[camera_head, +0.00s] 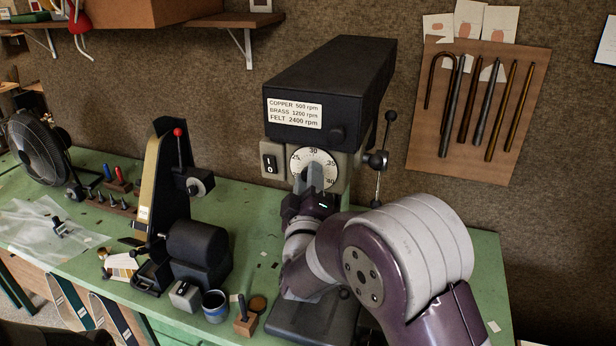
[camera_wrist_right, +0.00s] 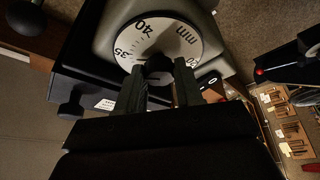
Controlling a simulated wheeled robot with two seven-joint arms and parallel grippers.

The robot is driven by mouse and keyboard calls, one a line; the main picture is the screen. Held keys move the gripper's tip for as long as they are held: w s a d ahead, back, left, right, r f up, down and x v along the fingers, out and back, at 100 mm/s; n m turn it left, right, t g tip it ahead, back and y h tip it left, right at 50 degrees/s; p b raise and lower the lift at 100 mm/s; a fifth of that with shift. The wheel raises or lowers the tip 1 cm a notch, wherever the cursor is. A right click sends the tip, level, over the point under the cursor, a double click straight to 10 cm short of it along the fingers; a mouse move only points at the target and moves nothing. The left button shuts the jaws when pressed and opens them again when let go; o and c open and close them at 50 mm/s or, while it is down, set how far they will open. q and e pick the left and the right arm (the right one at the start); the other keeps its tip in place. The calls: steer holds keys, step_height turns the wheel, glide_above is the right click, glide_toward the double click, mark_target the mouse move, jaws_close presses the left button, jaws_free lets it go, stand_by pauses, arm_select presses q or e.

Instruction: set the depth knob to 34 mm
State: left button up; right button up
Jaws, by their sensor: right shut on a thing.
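The depth knob's white dial (camera_head: 329,171) is on the front of the black drill press (camera_head: 330,85). No index mark is clear to me. My right gripper (camera_head: 315,183) is in front of the dial and covers its lower part. In the right wrist view the dial (camera_wrist_right: 183,38) shows 35, 40 and "mm". The fingers of my right gripper (camera_wrist_right: 159,88) are shut on the dark middle grip of the knob (camera_wrist_right: 158,66), one on each side. My left gripper is not in view.
A switch box (camera_head: 270,163) sits left of the dial, and a lever with black balls (camera_head: 379,160) is to its right. A belt sander (camera_head: 170,200) stands left of the press.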

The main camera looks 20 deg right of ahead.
steer(key=shift+n+y, duration=0.3)
steer(key=shift+n, duration=0.3)
steer(key=o, duration=1)
steer(key=shift+o, duration=0.2)
steer(key=b+v, duration=0.5)
steer(key=v, duration=0.7)
steer(key=shift+s+b, duration=0.3)
steer(key=shift+b, duration=0.1)
steer(key=shift+a, duration=0.1)
